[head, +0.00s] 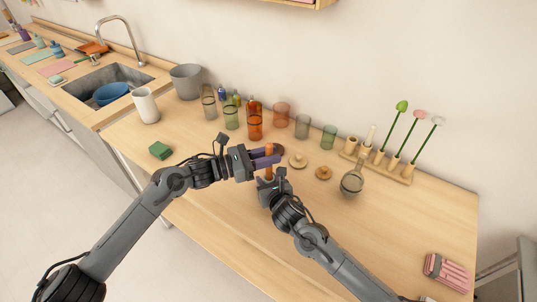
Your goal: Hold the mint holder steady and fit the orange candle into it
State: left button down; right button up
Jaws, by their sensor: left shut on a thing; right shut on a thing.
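The orange candle (269,174) stands upright between my grippers, over the front middle of the counter. My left gripper (266,157) is shut around its upper part, and the top shows just above the purple fingers. My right gripper (268,184) is lower and close below, shut at the candle's lower end. The mint holder cannot be made out; what sits in the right gripper is hidden by that gripper and its wrist. I cannot tell whether the candle's lower end is inside a holder.
Two round wooden lids (298,160) lie just right of my grippers. Coloured glasses (302,127) stand behind. A wooden rack (396,172) with flower-like stems and a strainer (352,183) are at right. A green sponge (160,151) lies left. The front right counter is mostly clear.

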pick_arm(q)
jog(key=shift+f, duration=0.9)
dwell(0.8)
jog(key=c, duration=0.8)
grip_release()
jog(key=shift+c, duration=0.2)
jog(key=v, duration=1.2)
pick_arm(e)
jog(key=o, duration=1.3)
jog(key=shift+c, duration=0.2)
